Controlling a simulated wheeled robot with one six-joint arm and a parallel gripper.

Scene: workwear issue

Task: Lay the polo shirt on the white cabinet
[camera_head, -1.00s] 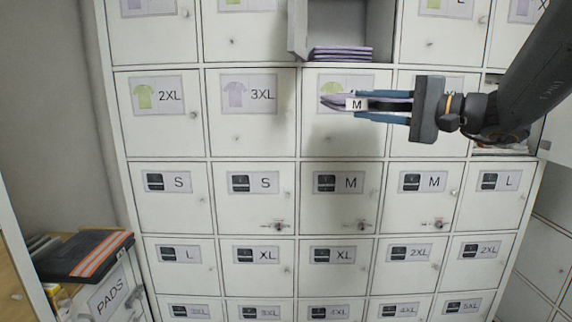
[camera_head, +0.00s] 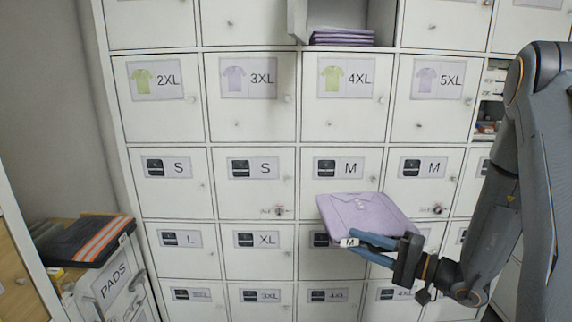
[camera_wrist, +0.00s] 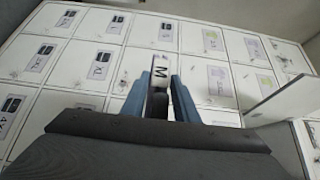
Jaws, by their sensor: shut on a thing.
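A folded lilac polo shirt (camera_head: 364,216) with a white M tag is held out in front of the lockers, clear of any surface. My gripper (camera_head: 372,246) is shut on its near edge, with blue fingers above and below the tag. In the wrist view the gripper (camera_wrist: 160,92) shows the shirt edge-on, with the M tag (camera_wrist: 160,74) between the fingers. A low white cabinet (camera_head: 118,284) labelled PADS stands at the lower left.
Dark folded garments with orange stripes (camera_head: 84,241) lie on the cabinet's top. A wall of white lockers (camera_head: 245,105) fills the background. An open locker (camera_head: 345,36) at the top holds a stack of lilac shirts. Another compartment at right (camera_head: 489,100) stands open.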

